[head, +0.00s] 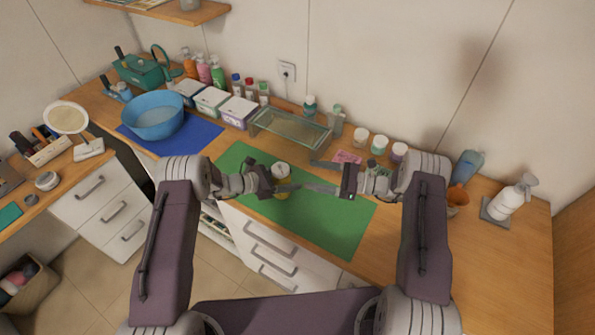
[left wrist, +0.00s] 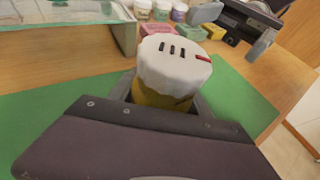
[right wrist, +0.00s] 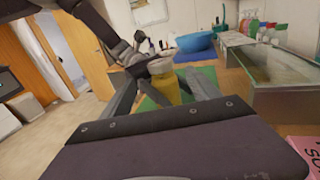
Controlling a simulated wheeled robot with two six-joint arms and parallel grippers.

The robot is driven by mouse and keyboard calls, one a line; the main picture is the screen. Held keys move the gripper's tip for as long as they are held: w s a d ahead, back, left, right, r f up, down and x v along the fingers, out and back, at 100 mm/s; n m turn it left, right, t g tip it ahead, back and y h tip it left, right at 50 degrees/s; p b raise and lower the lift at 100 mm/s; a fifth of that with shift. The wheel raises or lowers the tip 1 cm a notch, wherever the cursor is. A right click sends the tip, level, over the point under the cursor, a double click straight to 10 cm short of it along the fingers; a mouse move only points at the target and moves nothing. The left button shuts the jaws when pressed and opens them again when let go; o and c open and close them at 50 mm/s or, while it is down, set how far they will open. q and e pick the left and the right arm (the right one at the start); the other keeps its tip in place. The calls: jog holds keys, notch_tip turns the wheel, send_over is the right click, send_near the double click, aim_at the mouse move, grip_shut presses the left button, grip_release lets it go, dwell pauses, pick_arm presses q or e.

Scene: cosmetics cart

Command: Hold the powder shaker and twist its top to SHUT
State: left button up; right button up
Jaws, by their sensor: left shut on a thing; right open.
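The powder shaker (head: 281,171) has a white top and a yellow body, and is upright over the green mat (head: 340,226). In the left wrist view its white top (left wrist: 172,62) shows three dark slots and a red mark near the right edge. My left gripper (head: 275,189) is shut on the shaker's body. My right gripper (head: 318,177) is open and empty to the right of the shaker, its fingers pointing towards it. In the right wrist view the yellow body (right wrist: 166,90) appears between the spread fingers, beyond them. I cannot tell whether the shaker touches the mat.
A glass-sided tray (head: 290,132) stands behind the mat, with small jars (head: 379,145) and a pink packet (head: 347,157) to its right. A blue bowl (head: 153,116) stands at left. The mat's front right is clear.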

jog(key=shift+s+d, duration=0.25)
jog(key=shift+d, duration=0.4)
